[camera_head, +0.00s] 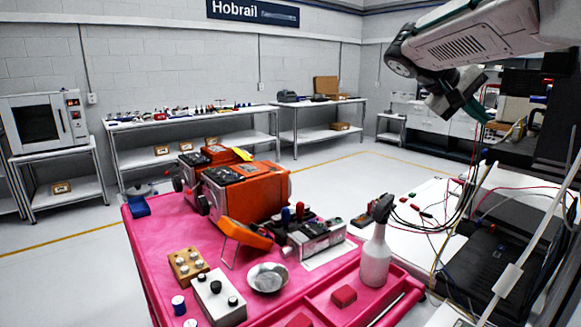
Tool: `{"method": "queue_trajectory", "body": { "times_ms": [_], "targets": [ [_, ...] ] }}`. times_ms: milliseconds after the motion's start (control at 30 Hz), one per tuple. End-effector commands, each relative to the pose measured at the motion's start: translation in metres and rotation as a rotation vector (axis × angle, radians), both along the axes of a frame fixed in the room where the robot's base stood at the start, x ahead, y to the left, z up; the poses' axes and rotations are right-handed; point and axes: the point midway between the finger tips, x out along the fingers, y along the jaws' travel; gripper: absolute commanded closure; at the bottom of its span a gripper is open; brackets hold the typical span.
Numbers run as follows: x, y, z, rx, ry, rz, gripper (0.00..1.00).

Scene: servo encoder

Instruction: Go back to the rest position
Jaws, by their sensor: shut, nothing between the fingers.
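My arm reaches in from the upper right. My gripper (468,98) hangs from it in the air, above and to the right of the pink cart (150,262). It is shut and empty, and its tips point down and to the right. It touches nothing that I can see. The task names no object. Part of my arm is cut off by the top right edge of the picture.
The pink cart holds an orange machine (258,195), a spray bottle (376,258), a metal bowl (267,278) and a white button box (218,300). Cables (455,205) hang at the right. A bench (190,122) and an oven (45,122) stand behind. Floor at left is clear.

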Motion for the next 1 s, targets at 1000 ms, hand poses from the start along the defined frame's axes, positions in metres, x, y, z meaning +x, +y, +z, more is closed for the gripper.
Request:
{"method": "queue_trajectory", "body": {
  "times_ms": [1000],
  "targets": [
    [-0.335,0.137,-0.218,0.951,-0.002,0.194,1.0]
  ]
}}
